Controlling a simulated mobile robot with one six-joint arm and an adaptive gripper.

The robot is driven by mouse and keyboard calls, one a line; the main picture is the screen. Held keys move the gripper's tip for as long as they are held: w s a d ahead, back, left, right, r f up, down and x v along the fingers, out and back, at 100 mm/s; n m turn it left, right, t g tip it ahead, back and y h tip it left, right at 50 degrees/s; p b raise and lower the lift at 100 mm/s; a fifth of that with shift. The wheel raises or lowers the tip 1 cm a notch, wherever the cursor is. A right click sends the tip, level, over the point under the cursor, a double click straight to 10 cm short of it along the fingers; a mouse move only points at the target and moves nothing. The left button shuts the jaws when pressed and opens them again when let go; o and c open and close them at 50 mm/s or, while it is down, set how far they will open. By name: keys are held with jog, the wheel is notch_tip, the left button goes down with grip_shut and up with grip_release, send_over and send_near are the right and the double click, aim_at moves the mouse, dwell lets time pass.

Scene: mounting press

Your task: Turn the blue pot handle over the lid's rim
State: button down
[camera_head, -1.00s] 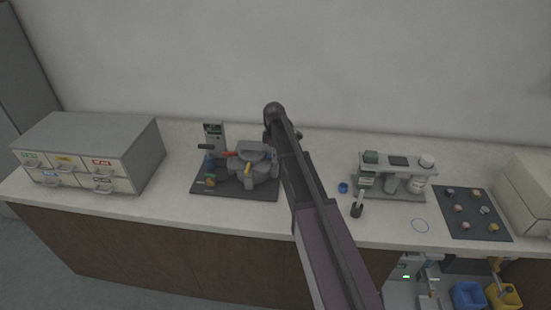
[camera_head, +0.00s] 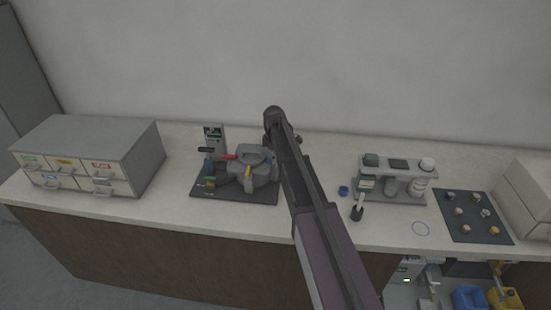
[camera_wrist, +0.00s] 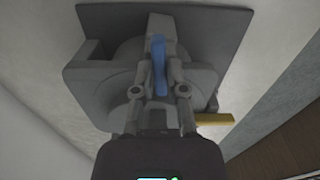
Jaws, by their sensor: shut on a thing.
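The blue pot handle (camera_wrist: 159,66) is an upright bar in the middle of the wrist view, lying over the round grey pot and lid (camera_wrist: 120,78). My gripper (camera_wrist: 159,80) has one finger on each side of the handle and is shut on it. A yellow handle (camera_wrist: 214,119) sticks out to the right of the pot. In the head view the press (camera_head: 262,172) stands on a dark base plate (camera_head: 235,197), partly hidden by my wrist and arm. The fingers and blue handle cannot be made out clearly there.
A red lever (camera_head: 229,157) and a small panel box (camera_head: 213,137) stand at the press's left and back. A drawer cabinet (camera_head: 90,155) is at far left. To the right are a blue cap (camera_head: 343,190), a brush (camera_head: 358,208) and a bottle rack (camera_head: 392,182).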

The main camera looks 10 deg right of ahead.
jog(key=shift+s+m, duration=0.15)
jog(key=shift+m, duration=1.15)
jog(key=c, duration=0.7)
grip_release()
jog(key=shift+r, duration=0.1)
